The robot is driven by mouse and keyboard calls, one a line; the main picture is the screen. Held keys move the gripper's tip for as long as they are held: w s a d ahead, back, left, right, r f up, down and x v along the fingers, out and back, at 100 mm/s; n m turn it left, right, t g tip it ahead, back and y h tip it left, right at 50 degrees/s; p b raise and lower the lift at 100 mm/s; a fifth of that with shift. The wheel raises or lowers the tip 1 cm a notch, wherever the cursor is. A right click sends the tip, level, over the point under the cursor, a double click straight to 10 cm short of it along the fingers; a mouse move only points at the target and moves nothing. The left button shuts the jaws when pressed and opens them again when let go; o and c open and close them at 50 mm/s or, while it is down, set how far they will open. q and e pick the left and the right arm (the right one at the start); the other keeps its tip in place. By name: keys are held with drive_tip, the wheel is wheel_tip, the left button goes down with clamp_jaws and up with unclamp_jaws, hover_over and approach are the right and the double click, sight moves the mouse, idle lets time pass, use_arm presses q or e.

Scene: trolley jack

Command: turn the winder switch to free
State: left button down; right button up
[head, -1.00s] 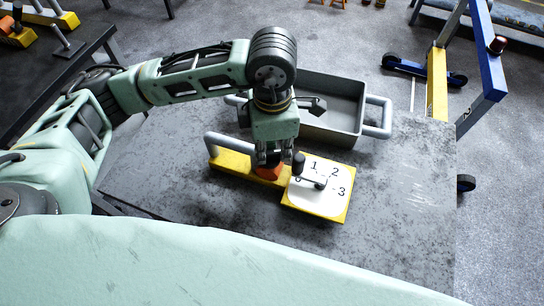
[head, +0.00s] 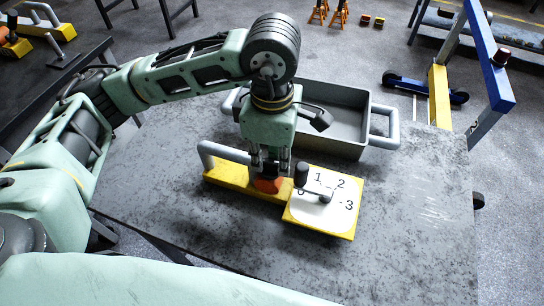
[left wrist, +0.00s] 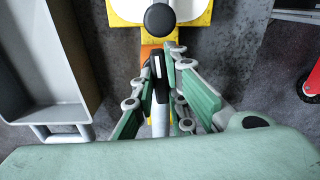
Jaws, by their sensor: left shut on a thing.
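The winder is a yellow base (head: 228,178) on the table, with a grey handle at its left end and an orange block (head: 268,186) in its middle. A white dial plate (head: 318,212) numbered 0 to 3 is at its right end, with a black-knobbed crank (head: 301,175) over it, the knob near 0. My left gripper (head: 269,172) points down over the orange block. In the left wrist view, its fingers (left wrist: 163,70) are closed around a black switch (left wrist: 158,66) with a white mark. The switch's labels and exact setting are hidden. My right gripper is not in view.
A grey tray (head: 385,136) with side handles stands just behind the winder. The crank knob (left wrist: 158,18) is close to my left fingers. The grey table (head: 410,215) is bare at right and in front. A blue and yellow frame (head: 488,60) stands beyond the right edge.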

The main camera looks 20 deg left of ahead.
sight(272, 162)
use_arm(q)
drive_tip(key=c, duration=2)
unclamp_jaws()
drive_tip(key=shift+c, duration=0.2)
drive_tip(key=shift+r, duration=0.1)
wheel_tip(272, 162, up, 12)
